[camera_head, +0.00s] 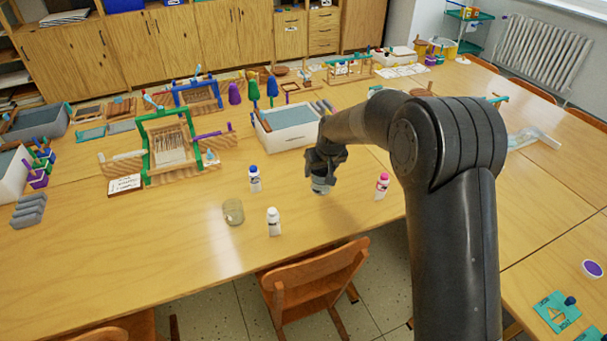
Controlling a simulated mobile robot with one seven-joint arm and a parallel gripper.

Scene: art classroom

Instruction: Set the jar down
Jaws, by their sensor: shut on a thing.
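My gripper (322,174) points down over the front part of the wooden table (150,260). It is shut on a small pale jar (320,187), which looks upright. The fingers hide the jar's upper part. I cannot tell whether its base touches the table top. A second, greenish glass jar (233,212) stands on the table to the left, apart from my gripper.
Small bottles stand nearby: a blue-capped one (254,179), a white one (273,222) and a pink-capped one (382,186). Behind are a grey-topped white box (288,130) and a green-framed loom (170,145). A chair (310,285) stands at the front edge.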

